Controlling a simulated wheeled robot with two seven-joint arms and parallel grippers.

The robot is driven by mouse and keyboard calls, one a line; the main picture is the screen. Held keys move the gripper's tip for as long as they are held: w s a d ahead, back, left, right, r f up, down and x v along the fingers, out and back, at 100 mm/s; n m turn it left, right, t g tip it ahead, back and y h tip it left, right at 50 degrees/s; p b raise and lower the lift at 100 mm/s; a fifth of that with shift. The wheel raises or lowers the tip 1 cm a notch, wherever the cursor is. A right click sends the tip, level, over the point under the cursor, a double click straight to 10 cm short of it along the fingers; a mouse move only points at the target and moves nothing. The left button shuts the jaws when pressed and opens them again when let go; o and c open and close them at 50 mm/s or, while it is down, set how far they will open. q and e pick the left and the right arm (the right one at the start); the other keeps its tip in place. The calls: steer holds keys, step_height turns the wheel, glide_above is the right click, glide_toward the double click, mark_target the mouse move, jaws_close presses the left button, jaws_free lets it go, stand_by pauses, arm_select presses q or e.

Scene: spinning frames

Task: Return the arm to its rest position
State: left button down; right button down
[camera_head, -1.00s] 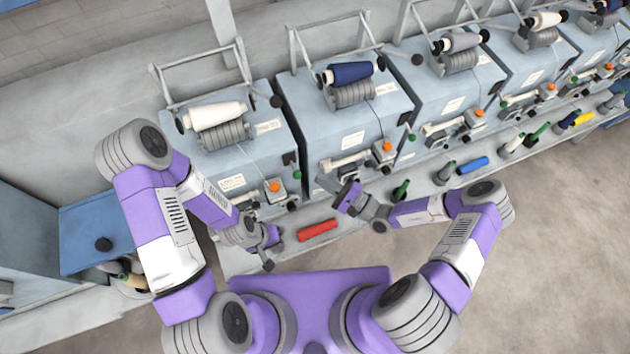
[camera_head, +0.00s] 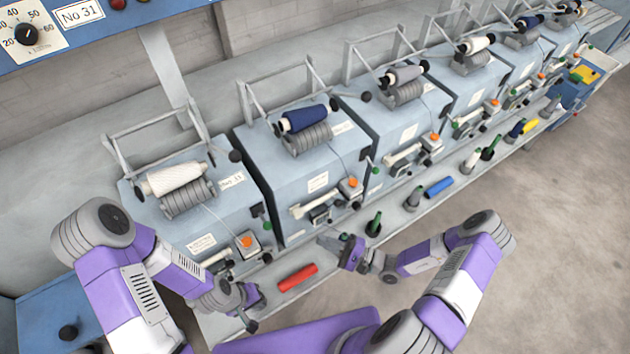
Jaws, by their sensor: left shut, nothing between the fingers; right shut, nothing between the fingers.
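My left gripper (camera_head: 250,308) is shut and empty, low over the ledge in front of the nearest winding unit. It is just left of a red bobbin (camera_head: 297,278) lying on the ledge, apart from it. My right gripper (camera_head: 330,240) is shut and empty, to the right of and beyond the red bobbin, near the front of the second unit. Both arms are bent, with their elbows out to the sides. Neither gripper touches a bobbin.
Blue-grey winding units (camera_head: 296,182) stand in a row, carrying white, blue and grey packages. The ledge holds a dark green bobbin (camera_head: 374,226), a blue bobbin (camera_head: 439,187) and several more. A blue box (camera_head: 52,318) is at lower left. The floor (camera_head: 560,250) at right is clear.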

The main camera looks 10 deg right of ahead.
steer(key=s+a+f+n+g+h+b, duration=0.1)
steer(key=s+a+f+n+g+b, duration=0.1)
steer(key=s+a+f+n+g, duration=0.35)
steer(key=s+a+f+n+g+h+b, duration=0.2)
steer(key=s+f+g, duration=0.1)
steer(key=s+g, duration=0.5)
step_height(320, 180, down, 5)
steer(key=s+d+n+g+h+b, duration=0.2)
steer(key=n+h, duration=0.1)
steer(key=h, duration=0.2)
steer(key=shift+w+d+f+n+t+h+b, duration=0.3)
steer(key=shift+w+t+h+b, duration=0.1)
steer(key=shift+w+t+h, duration=0.35)
steer(key=shift+w+d+f+n+t+h+b, duration=0.3)
steer(key=shift+w+t+h, duration=0.3)
steer(key=shift+w+t, duration=0.25)
steer(key=shift+w+d+f+n+t+h+b, duration=0.15)
steer(key=shift+w+d+n+t+h+b, duration=0.2)
steer(key=shift+w+t+h, duration=0.45)
steer(key=shift+w, duration=0.1)
